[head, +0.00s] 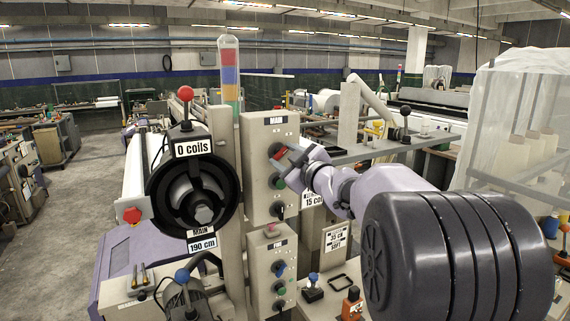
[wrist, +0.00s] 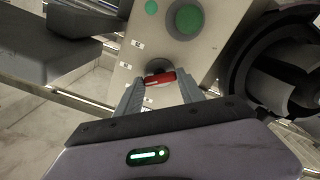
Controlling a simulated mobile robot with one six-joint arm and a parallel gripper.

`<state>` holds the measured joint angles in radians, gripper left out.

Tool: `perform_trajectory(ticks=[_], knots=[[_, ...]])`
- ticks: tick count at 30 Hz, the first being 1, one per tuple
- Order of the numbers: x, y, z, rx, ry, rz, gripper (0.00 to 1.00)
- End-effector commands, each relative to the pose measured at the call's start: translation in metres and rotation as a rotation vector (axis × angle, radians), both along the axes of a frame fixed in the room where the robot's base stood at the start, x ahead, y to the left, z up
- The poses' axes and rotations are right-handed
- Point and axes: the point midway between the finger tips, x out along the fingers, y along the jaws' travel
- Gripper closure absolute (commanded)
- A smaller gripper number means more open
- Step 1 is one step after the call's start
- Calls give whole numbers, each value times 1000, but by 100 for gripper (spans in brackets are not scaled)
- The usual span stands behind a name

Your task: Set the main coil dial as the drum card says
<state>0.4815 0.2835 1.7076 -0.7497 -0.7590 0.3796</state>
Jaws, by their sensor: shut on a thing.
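The main control box (head: 257,140) is a beige panel labelled MAIN. On it, a dark round dial (wrist: 158,66) bears a red bar handle (wrist: 160,79) with a pale line. My gripper (wrist: 160,88) is shut on this red handle, one finger at each side. In the head view my gripper (head: 287,160) reaches the upper part of the panel from the right and partly hides the dial. The main drum (head: 170,190) carries a sign (head: 193,147) reading "0 coils" and a card (head: 202,245) reading "MAIN 190 cm". The dial's scale marks are too small to read.
Below the dial sit a green button (head: 278,182) and a black knob (head: 278,210). A second box (head: 262,270) stands lower. Cards on the right (head: 336,238) are partly hidden or hard to read. A red-topped lever (head: 186,94) rises above the drum.

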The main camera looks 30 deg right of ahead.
Motion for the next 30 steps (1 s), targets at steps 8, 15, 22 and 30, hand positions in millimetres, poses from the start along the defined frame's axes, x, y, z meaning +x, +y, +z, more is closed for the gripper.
perform_trajectory(ticks=[8, 15, 22, 30], knots=[[0, 0, -2, -147, -4, -1, 95], [0, 0, 0, -207, -7, 0, 95], [0, 0, 0, -223, -8, 0, 95], [0, 0, 0, -222, -8, 0, 95]])
